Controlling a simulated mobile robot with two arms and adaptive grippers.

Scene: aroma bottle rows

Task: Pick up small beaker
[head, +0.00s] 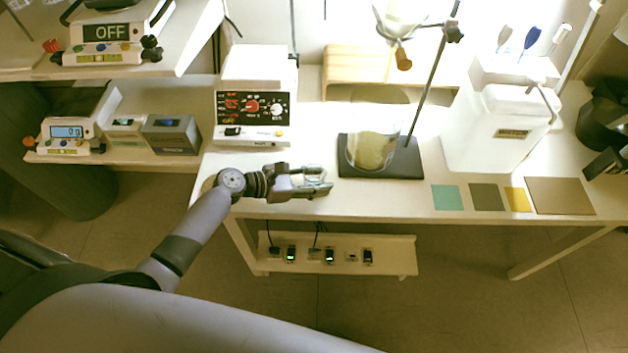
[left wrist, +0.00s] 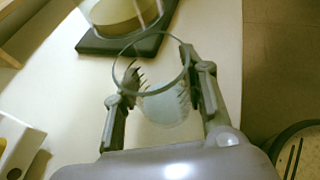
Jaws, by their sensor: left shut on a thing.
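The small beaker (left wrist: 166,106) is clear glass with a round rim. In the left wrist view it stands between the two fingers of my left gripper (left wrist: 160,88), which touch it from both sides. In the head view my left gripper (head: 322,181) is shut around the small beaker (head: 313,173) near the front edge of the white table. I cannot tell whether the beaker is on the table or slightly above it. My right gripper is not in view.
A larger glass vessel (head: 371,150) with yellowish contents stands on a dark stand base (head: 408,160) just right of the gripper. A hotplate device (head: 252,105) stands behind it on the left. A white container (head: 497,130) and flat coloured squares (head: 447,197) are farther right.

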